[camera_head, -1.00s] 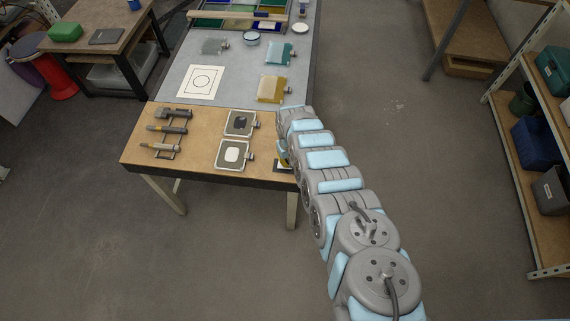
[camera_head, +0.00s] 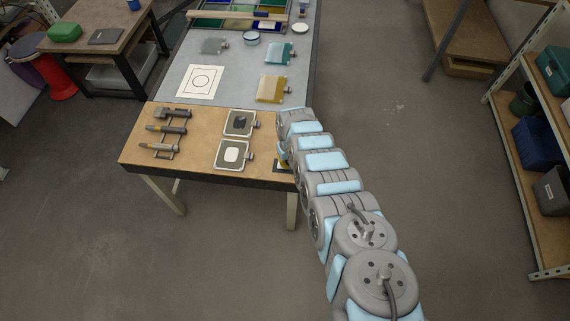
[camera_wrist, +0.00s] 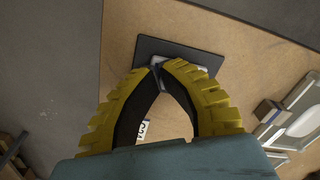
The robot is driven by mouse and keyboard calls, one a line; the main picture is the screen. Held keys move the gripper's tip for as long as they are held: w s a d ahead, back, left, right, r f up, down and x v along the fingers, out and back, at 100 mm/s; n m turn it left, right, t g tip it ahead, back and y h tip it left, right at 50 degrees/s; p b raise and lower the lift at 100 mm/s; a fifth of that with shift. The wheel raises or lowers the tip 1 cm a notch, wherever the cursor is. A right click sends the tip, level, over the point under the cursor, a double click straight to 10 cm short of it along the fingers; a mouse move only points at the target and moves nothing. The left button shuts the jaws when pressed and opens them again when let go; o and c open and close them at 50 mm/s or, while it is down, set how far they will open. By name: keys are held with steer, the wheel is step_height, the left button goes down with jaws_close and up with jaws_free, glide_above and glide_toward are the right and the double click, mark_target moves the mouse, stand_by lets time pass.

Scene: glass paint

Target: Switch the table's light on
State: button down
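The work table (camera_head: 190,193) has a wooden near part and a grey far part; I see no clear glow on it. A dark square plate with a pale grey raised piece, seemingly the switch (camera_wrist: 150,46), lies on the wood in the wrist view. My gripper (camera_wrist: 163,66) has yellow and black fingers, with the tips together over the grey piece. They overlap its near side; I cannot tell whether they touch or press it. In the head view my gripper (camera_head: 283,158) is at the table's near right corner, mostly hidden by my arm.
Two framed pads (camera_head: 232,155) lie just left of my gripper. A rack of tools (camera_head: 166,130) is further left. Amber (camera_head: 271,89) and teal (camera_head: 279,53) glass pieces and a paper pattern (camera_head: 200,82) lie beyond. The floor right of my arm is clear.

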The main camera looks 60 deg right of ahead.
step_height(320, 180, up, 7)
steer(key=p, duration=0.7)
stand_by(0.6)
steer(key=shift+w+f, duration=0.1)
stand_by(0.4)
